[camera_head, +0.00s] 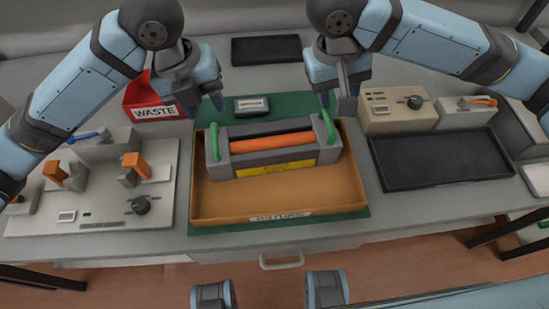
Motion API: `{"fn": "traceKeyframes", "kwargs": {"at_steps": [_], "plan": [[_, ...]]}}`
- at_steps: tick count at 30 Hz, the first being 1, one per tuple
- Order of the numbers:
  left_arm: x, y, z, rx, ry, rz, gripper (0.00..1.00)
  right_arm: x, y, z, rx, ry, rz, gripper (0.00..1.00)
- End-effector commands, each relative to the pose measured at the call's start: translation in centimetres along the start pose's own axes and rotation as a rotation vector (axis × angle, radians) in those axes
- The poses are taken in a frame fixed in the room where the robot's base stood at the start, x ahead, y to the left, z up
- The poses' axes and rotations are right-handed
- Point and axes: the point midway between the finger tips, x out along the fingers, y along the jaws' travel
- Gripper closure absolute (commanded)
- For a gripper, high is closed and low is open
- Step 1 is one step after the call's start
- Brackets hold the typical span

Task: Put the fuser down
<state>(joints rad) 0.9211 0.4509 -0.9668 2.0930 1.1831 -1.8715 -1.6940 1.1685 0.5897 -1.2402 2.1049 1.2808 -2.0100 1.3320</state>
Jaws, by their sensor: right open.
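The fuser (272,144) is a grey unit with an orange roller, a yellow label and a green lever at each end. It lies level across the back part of a shallow brown tray (280,218); whether its underside touches the tray floor is hidden. My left gripper (204,107) is open and empty, above and behind the fuser's left end, apart from the green lever there. My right gripper (337,104) is open above the back of the fuser's right end, close to the right green lever; I cannot tell whether they touch.
A red WASTE bin (140,100) stands behind left. A grey fixture (95,190) with orange clamps is left of the tray. A beige box (393,110) with a knob and a black tray (440,160) are at right. The brown tray's front half is empty.

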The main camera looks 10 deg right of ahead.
Motion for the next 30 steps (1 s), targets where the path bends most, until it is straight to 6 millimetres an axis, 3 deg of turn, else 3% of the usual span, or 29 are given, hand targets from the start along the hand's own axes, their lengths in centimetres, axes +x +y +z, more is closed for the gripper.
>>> {"fn": "traceKeyframes", "kwargs": {"at_steps": [1,30], "plan": [[-1.7,-0.3,0.0,0.000,0.000,0.000,0.60,-1.7,0.3,0.0,0.000,0.000,0.000,0.58],[-17.6,-3.5,0.0,0.000,0.000,0.000,0.60,-17.6,3.5,0.0,0.000,0.000,0.000,0.58]]}}
